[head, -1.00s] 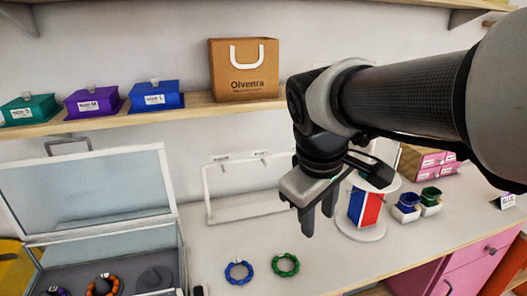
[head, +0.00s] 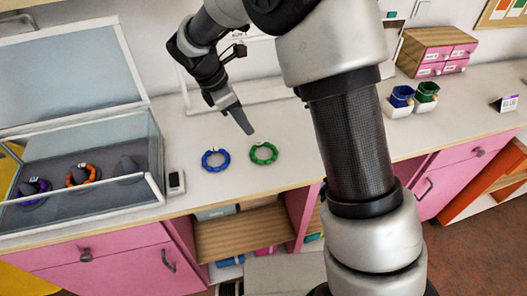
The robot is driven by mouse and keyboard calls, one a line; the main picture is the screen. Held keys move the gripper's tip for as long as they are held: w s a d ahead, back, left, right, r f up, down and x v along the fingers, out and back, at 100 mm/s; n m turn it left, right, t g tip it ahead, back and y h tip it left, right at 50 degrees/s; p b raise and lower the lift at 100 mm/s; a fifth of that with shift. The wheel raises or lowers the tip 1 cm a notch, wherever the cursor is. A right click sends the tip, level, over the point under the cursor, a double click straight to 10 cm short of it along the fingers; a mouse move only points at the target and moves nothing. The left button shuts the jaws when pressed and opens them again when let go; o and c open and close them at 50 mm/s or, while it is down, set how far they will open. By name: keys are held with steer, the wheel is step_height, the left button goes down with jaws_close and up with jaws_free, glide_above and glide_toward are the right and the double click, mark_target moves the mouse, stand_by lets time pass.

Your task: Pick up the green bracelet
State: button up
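The green bracelet (head: 264,163) is a ring of beads lying flat on the white counter (head: 330,150). A similar blue bracelet (head: 215,170) lies just to its left, apart from it. My gripper (head: 246,131) points downward above the counter, behind and slightly left of the green bracelet in the picture. It is not touching either bracelet. One finger lies in front of the other from this side, so the gap between them does not show. No object shows at the fingertips.
A glass display case (head: 158,133) with an open lid stands left, holding purple and orange bracelets on cones. A small grey device (head: 176,183) lies beside it. The counter's front edge is close.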

glide_toward(259, 143)
steer(key=shift+s+d+f, duration=0.1)
steer(key=shift+d+f, duration=0.25)
steer(key=shift+f, duration=0.2)
steer(key=shift+s+d+f, duration=0.1)
steer(key=shift+d+f, duration=0.2)
steer(key=shift+f, duration=0.25)
steer(key=shift+w+x, duration=0.15)
steer(key=shift+x, duration=1.2)
steer(key=shift+w+x, duration=0.15)
steer(key=shift+x, duration=1.2)
steer(key=shift+a, duration=0.15)
jaws_close()
